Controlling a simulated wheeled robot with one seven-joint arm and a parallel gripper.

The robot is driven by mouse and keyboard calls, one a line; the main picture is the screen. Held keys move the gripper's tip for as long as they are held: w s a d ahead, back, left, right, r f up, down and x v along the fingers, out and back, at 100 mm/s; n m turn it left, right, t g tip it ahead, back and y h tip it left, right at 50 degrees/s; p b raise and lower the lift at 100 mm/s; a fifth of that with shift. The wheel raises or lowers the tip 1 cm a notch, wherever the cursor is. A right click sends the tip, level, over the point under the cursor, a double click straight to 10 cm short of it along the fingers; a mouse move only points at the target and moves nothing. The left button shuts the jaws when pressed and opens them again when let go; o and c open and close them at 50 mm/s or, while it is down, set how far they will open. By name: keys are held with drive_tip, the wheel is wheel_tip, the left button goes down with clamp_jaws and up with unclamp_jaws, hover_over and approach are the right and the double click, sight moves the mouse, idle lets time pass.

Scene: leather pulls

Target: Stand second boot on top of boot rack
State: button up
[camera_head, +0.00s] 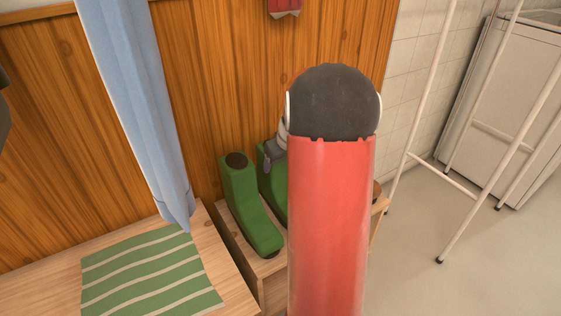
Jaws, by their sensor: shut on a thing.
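One green boot (247,205) with a dark round top stands upright on the wooden boot rack (232,243), its toe pointing toward the lower right. A second green boot (269,180) is close to its right, mostly hidden behind my red arm. My gripper (270,158) shows as a small grey part at the upper edge of the second boot and is shut on it. The fingertips are largely hidden. I cannot tell whether the second boot's sole touches the rack.
A wooden bench (215,262) with a green striped mat (150,270) is at lower left. A blue cloth (137,100) hangs above it. A wooden panelled wall (220,70) stands behind the rack. A white frame (430,90) and white appliance (510,110) are at right, with open floor in front.

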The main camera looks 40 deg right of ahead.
drive_tip(key=o, duration=1.9)
drive_tip(key=shift+f, duration=0.1)
drive_tip(key=shift+o, duration=0.2)
drive_tip(key=v, duration=1.2)
drive_tip(key=s+a+r, duration=0.2)
drive_tip(key=s+a, duration=0.2)
drive_tip(key=a, duration=0.4)
drive_tip(key=s+a+r, duration=0.2)
drive_tip(key=s+a, duration=0.2)
drive_tip(key=a, duration=0.4)
drive_tip(key=s+a+f+t, duration=0.1)
drive_tip(key=s+a+f, duration=0.1)
drive_tip(key=s+a, duration=0.7)
drive_tip(key=s, duration=0.3)
drive_tip(key=shift+f+n, duration=0.15)
drive_tip(key=shift+n, duration=0.15)
